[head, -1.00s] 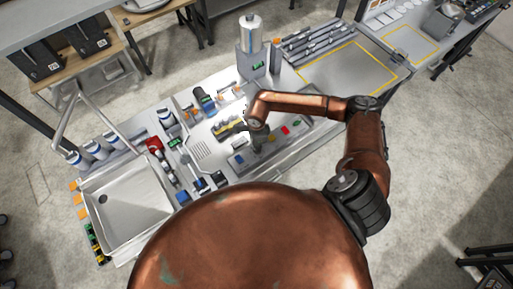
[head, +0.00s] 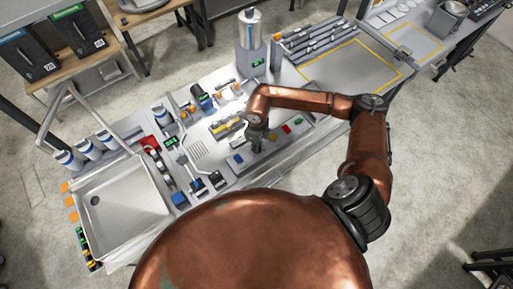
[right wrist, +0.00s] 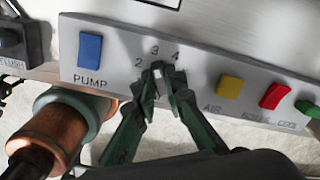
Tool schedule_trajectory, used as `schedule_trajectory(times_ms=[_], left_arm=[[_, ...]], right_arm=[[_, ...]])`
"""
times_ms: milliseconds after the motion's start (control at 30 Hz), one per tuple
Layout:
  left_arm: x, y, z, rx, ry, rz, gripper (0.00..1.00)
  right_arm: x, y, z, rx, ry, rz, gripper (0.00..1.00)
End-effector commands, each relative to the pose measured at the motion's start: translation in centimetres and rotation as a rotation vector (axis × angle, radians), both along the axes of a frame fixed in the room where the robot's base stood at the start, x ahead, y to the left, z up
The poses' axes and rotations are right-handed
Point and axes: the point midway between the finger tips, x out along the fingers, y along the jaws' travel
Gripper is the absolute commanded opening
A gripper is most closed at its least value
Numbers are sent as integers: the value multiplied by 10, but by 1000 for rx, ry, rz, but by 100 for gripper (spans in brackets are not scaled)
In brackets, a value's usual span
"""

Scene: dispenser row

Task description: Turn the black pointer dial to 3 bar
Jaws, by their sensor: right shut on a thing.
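The black pointer dial (right wrist: 157,68) sits on the grey front panel, below the printed figures 2, 3 and 4 in the right wrist view. My right gripper (right wrist: 157,80) is shut on it, with one dark green finger on each side. The fingers hide most of the dial. Its visible tip seems to lie near the 3, but I cannot read the exact setting. In the head view, my right gripper (head: 256,143) reaches down to the panel, and the dial is too small to make out. My left gripper is not in view.
A blue PUMP button (right wrist: 89,50) is left of the dial. Yellow (right wrist: 230,87), red (right wrist: 275,96) and green (right wrist: 308,108) buttons are to its right. A copper-coloured cylinder (right wrist: 50,135) lies below the panel at left. A sink (head: 125,205) is at the counter's left end.

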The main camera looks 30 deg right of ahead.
Motion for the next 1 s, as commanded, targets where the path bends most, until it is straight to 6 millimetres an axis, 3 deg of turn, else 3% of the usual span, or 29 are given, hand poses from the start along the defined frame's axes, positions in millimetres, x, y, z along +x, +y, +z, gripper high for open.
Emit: schedule_trajectory(times_ms=[700,733,1000], left_arm=[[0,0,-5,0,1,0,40],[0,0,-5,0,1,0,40],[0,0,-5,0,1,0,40]], right_arm=[[1,0,1,0,-2,-79,0],[1,0,1,0,-2,-79,12],[0,0,1,0,-1,-78,28]])
